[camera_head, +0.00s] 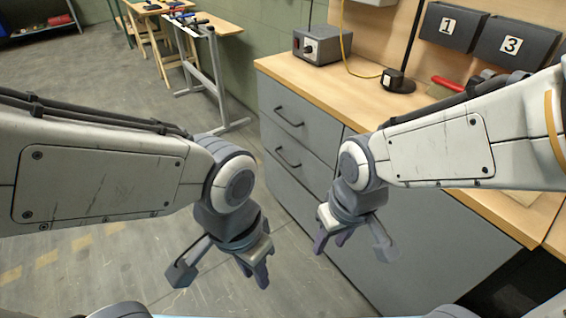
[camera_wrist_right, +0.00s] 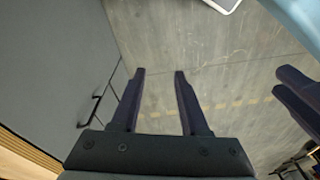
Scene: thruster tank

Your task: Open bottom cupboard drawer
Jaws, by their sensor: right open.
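The grey cupboard (camera_head: 370,245) stands under the wooden worktop, with two dark bar handles on its left part. The upper drawer (camera_head: 310,125) has the upper handle (camera_head: 288,118). The lower front has the lower handle (camera_head: 287,158). Both fronts look shut. My right gripper (camera_head: 331,241) is open and empty, in front of the cupboard and apart from the handles. In the right wrist view its fingers (camera_wrist_right: 160,75) point over bare floor, with one handle (camera_wrist_right: 92,108) to their left. My left gripper (camera_head: 253,272) looks open and empty, over the floor left of the right gripper.
The worktop (camera_head: 400,105) holds a grey box (camera_head: 322,45), a black lamp base (camera_head: 398,82) and a red brush (camera_head: 447,85). Numbered bins (camera_head: 450,27) hang above. A wooden trestle table (camera_head: 205,25) stands at the back. Floor left of the cupboard is clear.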

